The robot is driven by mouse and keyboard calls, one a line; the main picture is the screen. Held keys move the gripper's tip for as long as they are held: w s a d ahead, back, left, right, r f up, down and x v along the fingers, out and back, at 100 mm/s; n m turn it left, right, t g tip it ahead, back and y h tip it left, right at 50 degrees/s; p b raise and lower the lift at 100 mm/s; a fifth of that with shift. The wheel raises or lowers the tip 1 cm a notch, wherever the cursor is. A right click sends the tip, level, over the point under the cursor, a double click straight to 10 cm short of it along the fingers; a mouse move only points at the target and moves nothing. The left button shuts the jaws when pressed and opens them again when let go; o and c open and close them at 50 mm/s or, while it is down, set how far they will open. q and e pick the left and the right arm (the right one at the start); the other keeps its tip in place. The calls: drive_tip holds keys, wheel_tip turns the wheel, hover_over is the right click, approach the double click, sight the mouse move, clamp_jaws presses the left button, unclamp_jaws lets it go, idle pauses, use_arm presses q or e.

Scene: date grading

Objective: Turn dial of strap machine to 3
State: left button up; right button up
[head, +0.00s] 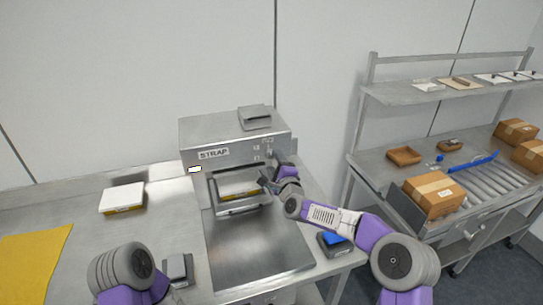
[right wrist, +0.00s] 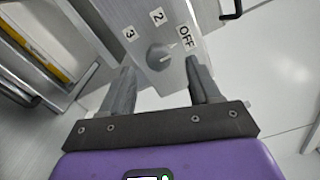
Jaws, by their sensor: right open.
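The strap machine (head: 225,130) is a metal box with a STRAP label, standing on the bench. Its round grey dial (right wrist: 158,57) shows in the right wrist view on a panel with labels 3, 2 and OFF. The dial's white mark points toward OFF. My right gripper (right wrist: 160,72) is open, one finger on each side of the dial in that view; I cannot tell whether they touch it. In the head view my right gripper (head: 270,181) is at the machine's right front, where the dial is hard to make out. My left gripper is out of view; only part of that arm shows.
The machine's front opening holds a yellow-and-white item (head: 238,188). A white-topped yellow box (head: 122,200) and a yellow sheet (head: 35,255) lie on the bench at left. A blue-topped block (head: 333,240) sits near the right edge. A shelved stand (head: 400,92) with cartons is at right.

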sight(271, 156)
drive_tip(key=shift+x, duration=2.1)
drive_tip(key=c, duration=1)
drive_tip(key=shift+c, duration=0.2)
